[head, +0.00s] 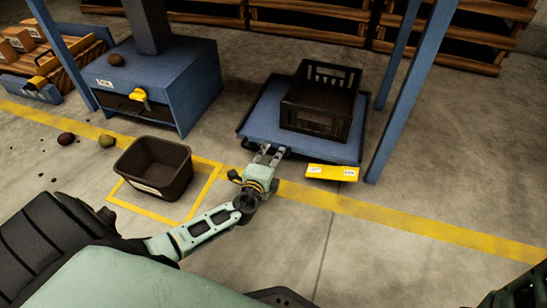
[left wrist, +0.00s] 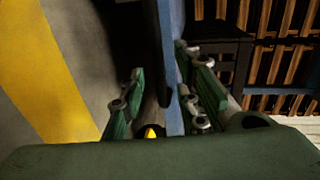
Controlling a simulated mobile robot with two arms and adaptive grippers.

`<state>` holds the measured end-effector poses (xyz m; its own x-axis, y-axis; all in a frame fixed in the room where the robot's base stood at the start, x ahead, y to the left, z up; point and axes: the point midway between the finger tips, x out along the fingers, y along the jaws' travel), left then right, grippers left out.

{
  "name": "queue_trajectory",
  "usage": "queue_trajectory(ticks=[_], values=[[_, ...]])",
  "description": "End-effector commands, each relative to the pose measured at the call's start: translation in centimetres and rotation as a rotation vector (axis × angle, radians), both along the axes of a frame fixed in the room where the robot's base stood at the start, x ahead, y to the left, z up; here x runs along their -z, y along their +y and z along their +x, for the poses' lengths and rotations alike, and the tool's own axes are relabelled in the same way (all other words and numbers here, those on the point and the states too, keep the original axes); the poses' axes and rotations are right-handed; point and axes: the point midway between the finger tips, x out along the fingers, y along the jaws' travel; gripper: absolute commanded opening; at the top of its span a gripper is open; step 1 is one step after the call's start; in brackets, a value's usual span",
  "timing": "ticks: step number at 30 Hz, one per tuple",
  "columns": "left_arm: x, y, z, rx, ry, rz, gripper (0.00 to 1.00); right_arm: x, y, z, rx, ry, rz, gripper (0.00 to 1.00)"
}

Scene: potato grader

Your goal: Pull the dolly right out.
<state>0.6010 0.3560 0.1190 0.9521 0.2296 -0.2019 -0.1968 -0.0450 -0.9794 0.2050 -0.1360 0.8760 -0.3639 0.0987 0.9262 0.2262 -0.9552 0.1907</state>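The dolly is a low blue platform (head: 262,118) on the floor between blue posts, carrying a black slatted crate (head: 318,108). A yellow plate with white labels (head: 331,173) sits at its near side. My left gripper (head: 268,152) is at the dolly's near left edge. In the left wrist view my left gripper's fingers (left wrist: 160,72) are apart, one on each side of the dolly's blue edge (left wrist: 174,75). A gap shows between the left finger and the edge. My right gripper is not identifiable in these views.
A dark empty bin (head: 152,168) stands in a yellow floor square, left of my arm. A blue machine (head: 165,82) stands behind it. A blue post (head: 412,95) rises right of the dolly. Potatoes (head: 66,138) lie at left. The floor in front right is clear.

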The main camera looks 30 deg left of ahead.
Motion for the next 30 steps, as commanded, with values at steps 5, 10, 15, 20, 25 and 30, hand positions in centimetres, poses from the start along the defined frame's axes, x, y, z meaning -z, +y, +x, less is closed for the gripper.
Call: queue_trajectory(ticks=[5, 10, 15, 20, 25, 30], values=[[0.5, 0.3, 1.5, 0.001, 0.001, -0.001, 0.29, 0.8, 0.0, 0.0, 0.0, 0.001, 0.0, 0.0], [0.4, 0.4, 1.8, 0.001, 0.001, -0.001, 0.29, 0.8, 0.0, 0.0, 0.0, 0.001, 0.0, 0.0], [0.4, 0.4, 1.7, 0.001, 0.002, -0.002, 0.26, 0.8, 0.0, 0.0, 0.0, 0.001, 0.0, 0.0], [0.4, 0.4, 1.7, 0.0, 0.002, -0.001, 0.12, 0.8, 0.0, 0.0, 0.0, 0.001, 0.0, 0.0], [0.4, 0.4, 1.7, 0.001, 0.002, -0.001, 0.0, 0.8, 0.0, 0.0, 0.001, 0.001, -0.001, 0.0], [0.5, 0.4, 1.7, 0.001, 0.002, 0.0, 0.0, 0.8, 0.0, 0.0, 0.0, 0.001, 0.0, 0.0]])
